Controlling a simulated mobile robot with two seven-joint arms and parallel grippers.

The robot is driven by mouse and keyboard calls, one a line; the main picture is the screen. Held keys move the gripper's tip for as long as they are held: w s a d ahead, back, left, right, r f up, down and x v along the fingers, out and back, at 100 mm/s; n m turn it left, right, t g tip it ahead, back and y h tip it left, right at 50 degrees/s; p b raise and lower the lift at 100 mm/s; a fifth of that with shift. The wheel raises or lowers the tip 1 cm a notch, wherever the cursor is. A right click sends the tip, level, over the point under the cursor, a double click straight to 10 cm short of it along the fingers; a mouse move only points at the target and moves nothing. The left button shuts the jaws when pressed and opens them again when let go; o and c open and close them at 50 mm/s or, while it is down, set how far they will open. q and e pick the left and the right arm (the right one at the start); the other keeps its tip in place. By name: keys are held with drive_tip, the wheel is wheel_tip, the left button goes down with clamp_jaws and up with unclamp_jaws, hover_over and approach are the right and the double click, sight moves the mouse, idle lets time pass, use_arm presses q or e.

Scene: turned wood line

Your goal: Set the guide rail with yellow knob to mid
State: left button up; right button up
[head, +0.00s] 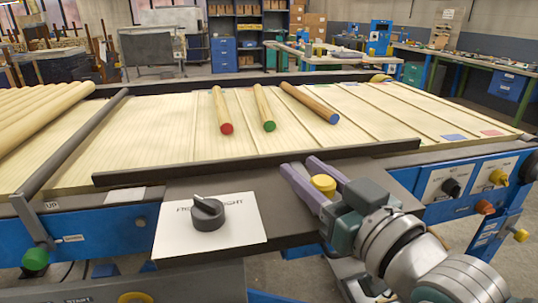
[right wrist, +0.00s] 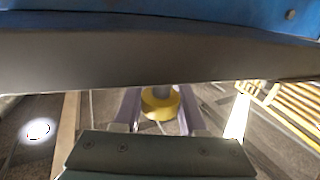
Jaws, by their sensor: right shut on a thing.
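The guide rail (head: 250,166) is a long dark bar lying across the near side of the pale slatted bed. A yellow knob (head: 323,186) stands by its near side, right of the rail's middle. My right gripper (head: 299,164) has its two purple fingers on either side of this knob and is shut on it. The right wrist view also shows the yellow knob (right wrist: 160,103) between the fingers, under a dark edge. How the knob joins the rail is hidden. My left gripper is in neither view.
Three rods with red (head: 226,128), green (head: 269,126) and blue (head: 334,118) ends lie on the bed. A black dial (head: 208,213) on a white plate stands left of my gripper. A lever with a green knob (head: 36,258) is at left. Blue (head: 453,137) and red (head: 490,132) patches mark the bed's right.

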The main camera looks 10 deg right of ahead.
clamp_jaws()
idle(0.6)
